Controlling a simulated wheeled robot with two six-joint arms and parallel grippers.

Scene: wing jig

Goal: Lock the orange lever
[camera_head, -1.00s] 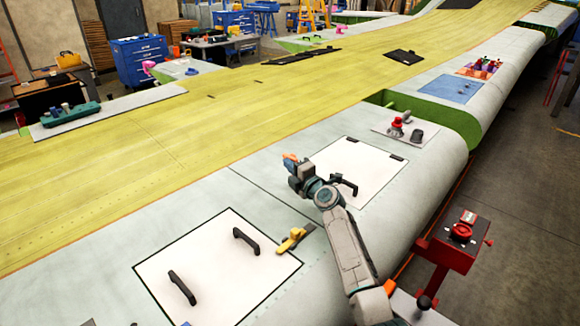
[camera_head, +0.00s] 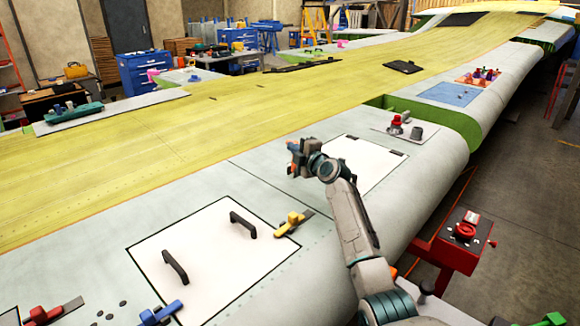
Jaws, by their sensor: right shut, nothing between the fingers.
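My right gripper (camera_head: 297,152) is shut and empty. It hovers over the pale wing skin at the left side of the far white panel (camera_head: 375,165). A small orange patch shows at its tip; I cannot tell whether this is the orange lever or part of the gripper. No other orange lever shows clearly, and my arm and gripper hide part of the far panel. A yellow lever (camera_head: 290,222) sits at the right edge of the near white panel (camera_head: 210,265). My left gripper is not in view.
A blue lever (camera_head: 160,313) and a red lever (camera_head: 45,313) are at the bottom left. The near panel has two black handles (camera_head: 175,267). A red stand (camera_head: 455,240) is beside the wing at right. The yellow wing surface (camera_head: 180,140) is mostly clear.

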